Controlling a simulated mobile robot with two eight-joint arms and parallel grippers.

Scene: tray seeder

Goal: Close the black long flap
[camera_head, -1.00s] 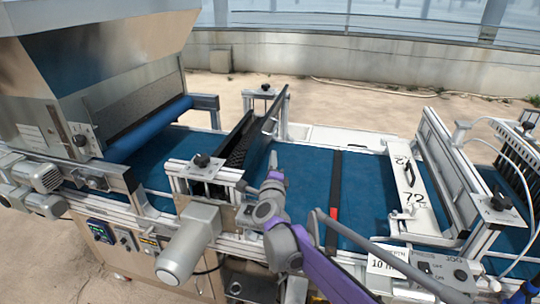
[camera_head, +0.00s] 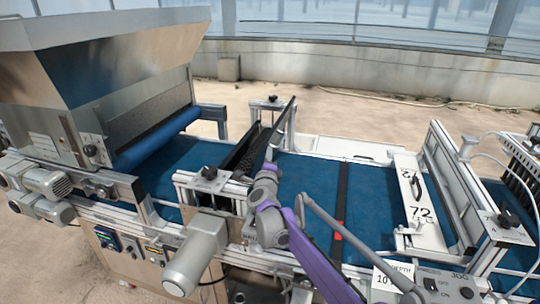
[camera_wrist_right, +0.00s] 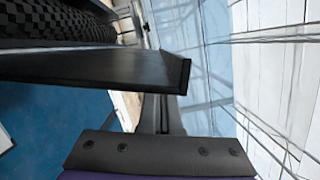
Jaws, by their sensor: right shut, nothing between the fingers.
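The black long flap (camera_head: 284,122) stands raised and tilted along the brush housing across the blue belt in the head view. In the right wrist view the flap (camera_wrist_right: 95,68) spans the upper left as a dark panel, its end towards the middle. My right gripper (camera_head: 268,168) is shut and empty at the flap's near end. I cannot tell whether it touches the flap. A dark part of my gripper (camera_wrist_right: 160,155) fills the bottom of the wrist view, apart from the flap there. My left gripper is not in view.
A black textured roller (camera_head: 240,152) lies left of the flap. The blue belt (camera_head: 308,180) is open to its right, crossed by a black strip (camera_head: 342,195). A white frame with a panel marked 72 (camera_head: 416,200) stands farther right. A grey motor (camera_head: 195,262) juts out in front.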

